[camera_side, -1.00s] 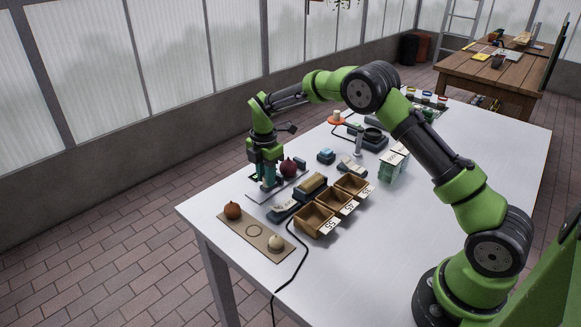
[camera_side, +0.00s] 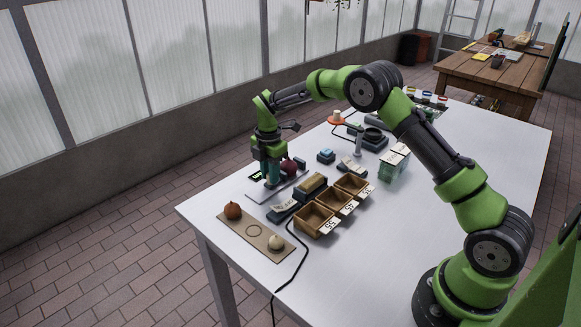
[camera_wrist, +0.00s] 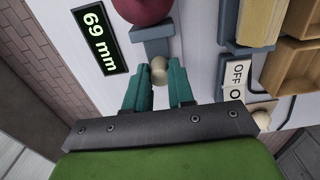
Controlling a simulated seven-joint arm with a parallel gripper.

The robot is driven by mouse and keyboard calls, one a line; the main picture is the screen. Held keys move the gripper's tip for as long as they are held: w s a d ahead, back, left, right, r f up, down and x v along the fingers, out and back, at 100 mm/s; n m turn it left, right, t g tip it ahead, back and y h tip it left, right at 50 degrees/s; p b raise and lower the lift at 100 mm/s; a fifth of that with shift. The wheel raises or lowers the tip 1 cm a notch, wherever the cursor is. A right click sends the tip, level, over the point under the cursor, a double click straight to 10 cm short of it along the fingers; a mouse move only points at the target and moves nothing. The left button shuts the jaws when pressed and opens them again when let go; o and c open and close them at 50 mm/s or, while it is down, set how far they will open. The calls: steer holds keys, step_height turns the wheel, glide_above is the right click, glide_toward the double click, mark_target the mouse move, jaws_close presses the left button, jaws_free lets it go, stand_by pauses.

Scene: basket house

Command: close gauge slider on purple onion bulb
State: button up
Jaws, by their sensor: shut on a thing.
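The purple onion bulb (camera_side: 289,167) sits on the gauge plate (camera_side: 258,194). In the wrist view the onion (camera_wrist: 143,8) shows at the top edge, partly cut off. A grey slider (camera_wrist: 152,42) with a round pale knob (camera_wrist: 158,70) lies just below the onion and looks close to or against it; I cannot tell if they touch. My gripper (camera_wrist: 159,78) is shut on the knob, one teal finger on each side. In the side view my gripper (camera_side: 271,180) stands low over the plate, left of the onion. The gauge display (camera_wrist: 94,38) reads 69 mm.
Several wooden bins with number cards, such as the nearest bin (camera_side: 314,219), stand right of the gauge. A brown board (camera_side: 254,240) holds an orange-brown onion (camera_side: 233,210) and a pale bulb (camera_side: 276,242). An OFF-marked switch (camera_wrist: 236,76) lies right of my fingers.

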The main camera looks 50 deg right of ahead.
steer(key=shift+d, duration=1)
stand_by(0.4)
steer(key=o, duration=1.6)
steer(key=shift+a, duration=0.15)
steer(key=shift+c, duration=0.2)
step_height(320, 180, up, 7)
